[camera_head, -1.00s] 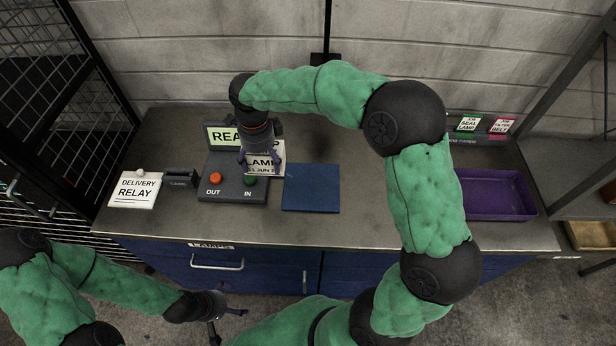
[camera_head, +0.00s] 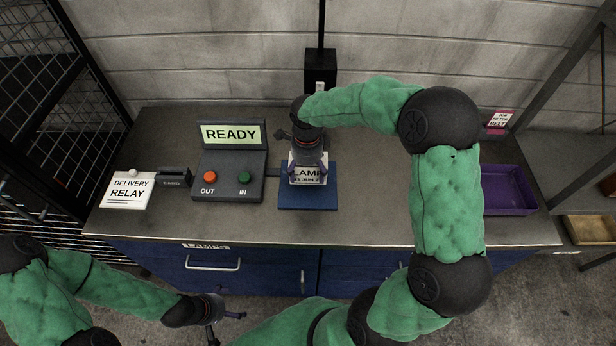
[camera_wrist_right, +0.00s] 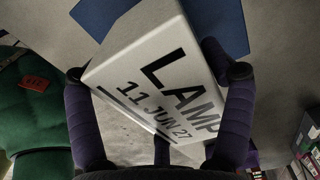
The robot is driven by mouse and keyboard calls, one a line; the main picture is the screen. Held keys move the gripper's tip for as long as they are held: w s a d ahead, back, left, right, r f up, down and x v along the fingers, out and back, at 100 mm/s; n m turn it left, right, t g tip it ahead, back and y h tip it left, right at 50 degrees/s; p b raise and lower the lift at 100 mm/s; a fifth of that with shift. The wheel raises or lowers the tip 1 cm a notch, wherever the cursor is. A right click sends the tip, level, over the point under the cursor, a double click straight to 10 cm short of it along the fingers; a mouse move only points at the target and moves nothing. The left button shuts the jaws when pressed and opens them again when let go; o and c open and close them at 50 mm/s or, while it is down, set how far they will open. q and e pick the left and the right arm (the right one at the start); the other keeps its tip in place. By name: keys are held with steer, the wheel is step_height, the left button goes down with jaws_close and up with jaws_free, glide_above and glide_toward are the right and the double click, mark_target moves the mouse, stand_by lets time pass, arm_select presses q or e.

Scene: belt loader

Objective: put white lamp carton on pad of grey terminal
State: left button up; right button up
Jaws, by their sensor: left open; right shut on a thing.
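The white lamp carton (camera_head: 308,175), printed "LAMP" and "11 JUN 27", is upright in my right gripper (camera_head: 308,168). In the head view it is over the blue pad (camera_head: 309,202); whether it touches the pad I cannot tell. The right wrist view shows the fingers on both sides of the carton (camera_wrist_right: 150,55), with blue pad (camera_wrist_right: 95,18) beyond. My left gripper (camera_head: 228,328) is open and empty, in front of the cabinet.
A white "DELIVERY RELAY" card (camera_head: 128,190) and a small dark device (camera_head: 174,177) lie left of the terminal. A purple tray (camera_head: 507,190) is at the right, partly behind my right arm. A black post (camera_head: 320,70) stands behind the pad. Bench between pad and right arm is clear.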

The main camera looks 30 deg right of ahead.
mark_target(308, 177)
step_height(308, 177, down, 3)
steer(key=shift+d+f, duration=0.1)
steer(key=shift+f, duration=0.1)
steer(key=shift+f+b, duration=0.1)
steer(key=shift+b, duration=0.3)
steer(key=o, duration=1.1)
steer(key=shift+o, duration=0.2)
step_height(308, 177, up, 12)
steer(key=shift+r+p, duration=0.15)
steer(key=shift+p, duration=1.1)
